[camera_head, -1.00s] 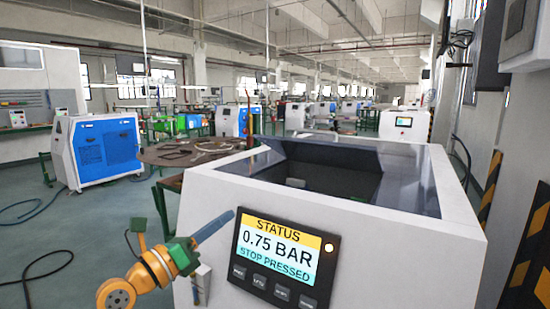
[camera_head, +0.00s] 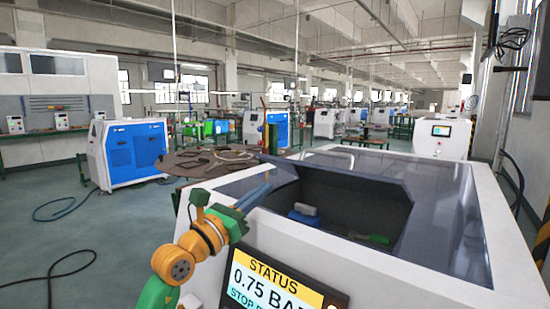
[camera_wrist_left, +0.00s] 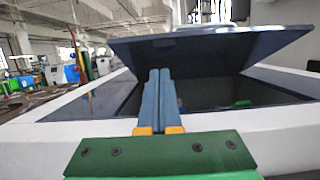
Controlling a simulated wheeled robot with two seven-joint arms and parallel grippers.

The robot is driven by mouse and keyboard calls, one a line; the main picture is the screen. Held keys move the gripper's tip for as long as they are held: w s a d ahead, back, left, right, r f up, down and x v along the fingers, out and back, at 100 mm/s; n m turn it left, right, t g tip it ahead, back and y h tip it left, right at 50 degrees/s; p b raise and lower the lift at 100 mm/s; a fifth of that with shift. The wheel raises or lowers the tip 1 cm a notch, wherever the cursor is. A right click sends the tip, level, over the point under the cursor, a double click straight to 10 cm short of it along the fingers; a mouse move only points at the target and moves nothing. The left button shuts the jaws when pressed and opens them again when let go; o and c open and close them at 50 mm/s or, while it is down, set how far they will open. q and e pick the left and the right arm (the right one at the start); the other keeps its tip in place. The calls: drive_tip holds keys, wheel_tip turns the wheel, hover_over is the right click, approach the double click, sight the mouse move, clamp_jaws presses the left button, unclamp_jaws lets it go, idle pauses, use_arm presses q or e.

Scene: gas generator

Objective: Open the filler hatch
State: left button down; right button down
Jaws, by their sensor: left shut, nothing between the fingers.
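The filler hatch is a dark panel (camera_head: 345,177) on top of the white generator cabinet (camera_head: 455,262). It stands tilted up above a dark opening (camera_head: 335,222). In the left wrist view the raised hatch (camera_wrist_left: 215,48) spans the upper part, with the opening beneath it. My left gripper (camera_head: 262,190) is shut and empty, its blue fingers over the left part of the cabinet top. In the left wrist view the closed fingertips (camera_wrist_left: 160,72) overlap the hatch's lower edge; I cannot tell whether they touch it. My right gripper is not in view.
A status display (camera_head: 275,285) reading 0.75 BAR is on the cabinet front. Inside the opening are a blue part (camera_head: 303,216) and a green part (camera_head: 376,239). A round table (camera_head: 205,160) stands behind left, and a blue-white machine (camera_head: 135,150) further left. Floor at left is mostly clear.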

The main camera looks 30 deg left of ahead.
sight(282, 163)
use_arm(q)
drive_tip(key=w+r+p, duration=0.1)
drive_tip(key=w+r, duration=0.1)
drive_tip(key=w+r+p, duration=0.1)
drive_tip(key=w, duration=0.1)
drive_tip(key=shift+w+d+r+p, duration=0.1)
drive_tip(key=shift+d+p, duration=0.2)
drive_tip(key=shift+w+r, duration=0.2)
drive_tip(key=shift+r, duration=0.3)
drive_tip(key=shift+p, duration=0.3)
